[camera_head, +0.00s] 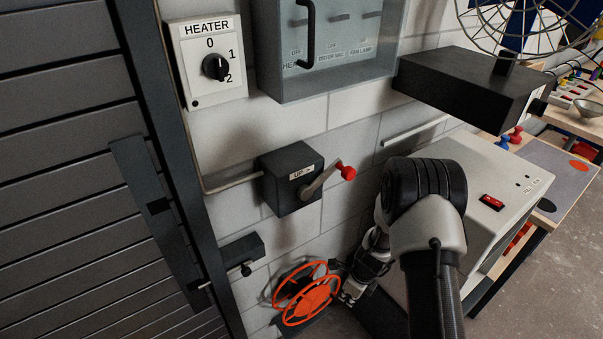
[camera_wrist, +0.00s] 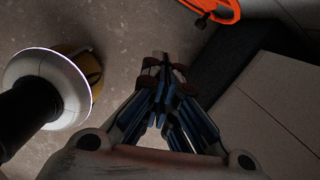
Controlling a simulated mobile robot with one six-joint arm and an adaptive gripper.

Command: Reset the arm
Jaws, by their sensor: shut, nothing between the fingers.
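My arm (camera_head: 428,215) hangs down in front of the pale machine box, bent low at the right of centre in the head view. My gripper (camera_head: 350,293) is low beside the orange handwheel (camera_head: 309,299); I cannot tell from the head view whether they touch. In the wrist view my gripper (camera_wrist: 165,66) has its fingertips together with nothing between them. Part of the orange handwheel (camera_wrist: 213,8) shows at the top of the wrist view, apart from the fingertips.
A crank box (camera_head: 291,178) with a red knob, a HEATER dial (camera_head: 206,61) and a grey switch cabinet (camera_head: 322,45) are on the wall. A dark shutter (camera_head: 65,180) is at left. The pale box (camera_head: 487,185), a fan on a black block (camera_head: 468,88) and a workbench (camera_head: 560,165) are right.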

